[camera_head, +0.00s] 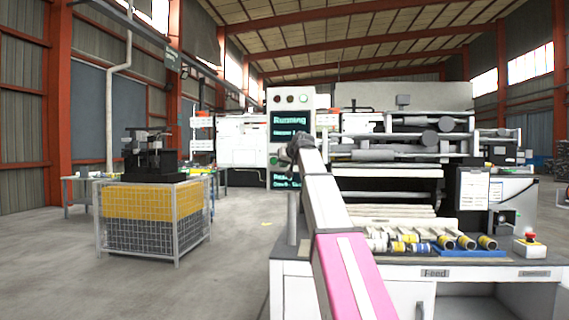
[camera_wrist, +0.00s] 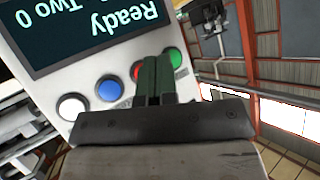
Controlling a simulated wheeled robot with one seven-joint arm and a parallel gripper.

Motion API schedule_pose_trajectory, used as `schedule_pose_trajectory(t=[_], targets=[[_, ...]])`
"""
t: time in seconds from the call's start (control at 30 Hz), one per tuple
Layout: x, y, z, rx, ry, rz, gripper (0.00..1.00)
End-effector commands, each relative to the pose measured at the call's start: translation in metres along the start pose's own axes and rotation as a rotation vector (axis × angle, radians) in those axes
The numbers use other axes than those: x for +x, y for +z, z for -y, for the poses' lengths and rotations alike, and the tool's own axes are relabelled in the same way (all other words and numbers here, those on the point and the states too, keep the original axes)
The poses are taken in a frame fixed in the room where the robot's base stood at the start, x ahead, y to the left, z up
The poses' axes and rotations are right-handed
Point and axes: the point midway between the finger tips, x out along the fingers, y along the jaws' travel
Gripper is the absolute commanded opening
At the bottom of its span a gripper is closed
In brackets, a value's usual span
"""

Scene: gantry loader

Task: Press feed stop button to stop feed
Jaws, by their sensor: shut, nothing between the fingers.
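The control panel (camera_head: 291,101) stands upright above the near table, with dark screens; the upper one reads "Running". In the wrist view the panel (camera_wrist: 95,82) shows upside down, its screen (camera_wrist: 80,28) reading "Ready". Below that text is a row of buttons: white (camera_wrist: 72,106), blue (camera_wrist: 110,88), red (camera_wrist: 136,72) and green (camera_wrist: 173,57). No label naming the feed stop is legible. My gripper (camera_wrist: 157,60) is shut and empty, its fingers partly covering the red button and reaching close to the green one. I cannot tell whether they touch the panel. In the head view my gripper (camera_head: 296,145) is small before the panel.
The loader machine (camera_head: 400,130) stands behind. A mesh crate (camera_head: 152,238) stands left, with open floor between.

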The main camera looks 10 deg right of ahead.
Motion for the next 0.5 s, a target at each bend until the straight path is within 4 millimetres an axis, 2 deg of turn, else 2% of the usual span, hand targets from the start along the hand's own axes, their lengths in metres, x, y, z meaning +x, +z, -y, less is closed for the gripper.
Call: schedule_pose_trajectory(t=[0.2, 0.5], targets=[[0.015, -0.011, -0.010, 0.000, -0.001, 0.000, 0.00], [0.017, -0.012, -0.012, -0.001, 0.000, 0.000, 0.00]])
